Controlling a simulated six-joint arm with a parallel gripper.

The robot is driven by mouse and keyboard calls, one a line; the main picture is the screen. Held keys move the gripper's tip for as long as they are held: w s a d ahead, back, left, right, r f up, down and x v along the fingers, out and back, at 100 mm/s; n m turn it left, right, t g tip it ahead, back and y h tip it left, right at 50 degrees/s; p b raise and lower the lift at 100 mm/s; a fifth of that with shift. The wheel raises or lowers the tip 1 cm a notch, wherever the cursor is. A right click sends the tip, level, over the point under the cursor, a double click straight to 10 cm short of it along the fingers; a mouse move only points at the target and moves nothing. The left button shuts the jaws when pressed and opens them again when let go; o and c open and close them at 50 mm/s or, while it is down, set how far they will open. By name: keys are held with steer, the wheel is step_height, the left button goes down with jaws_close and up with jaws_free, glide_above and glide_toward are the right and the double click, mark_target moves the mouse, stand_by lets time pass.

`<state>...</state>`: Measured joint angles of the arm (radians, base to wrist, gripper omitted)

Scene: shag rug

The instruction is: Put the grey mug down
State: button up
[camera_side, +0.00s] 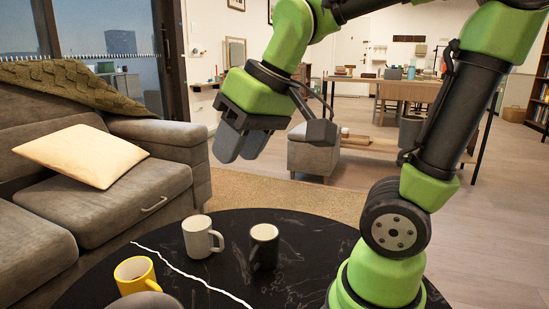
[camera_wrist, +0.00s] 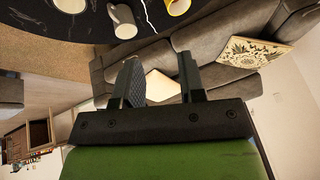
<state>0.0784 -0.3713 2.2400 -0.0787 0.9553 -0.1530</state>
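The grey mug (camera_side: 201,237) stands upright on the round black table (camera_side: 222,284), its handle toward the right. It also shows near the top of the wrist view (camera_wrist: 122,22). My gripper (camera_side: 240,148) is raised well above the table, beyond and above the mugs in the side view. In the wrist view my gripper (camera_wrist: 160,76) has its two fingers apart with nothing between them. It touches no mug.
A black mug (camera_side: 264,248) stands right of the grey mug, and a yellow mug (camera_side: 135,276) stands to its left front. A white line crosses the tabletop. A grey sofa (camera_side: 150,185) with a cream pillow (camera_side: 80,156) is at the left.

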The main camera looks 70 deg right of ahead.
steer(key=s+a+m+t+y, duration=0.1)
steer(key=s+a, duration=0.1)
steer(key=s, duration=0.4)
steer(key=shift+a+f+t, duration=0.15)
steer(key=shift+f+t, duration=0.05)
steer(key=shift+t, duration=0.2)
steer(key=shift+s, duration=0.1)
stand_by(0.6)
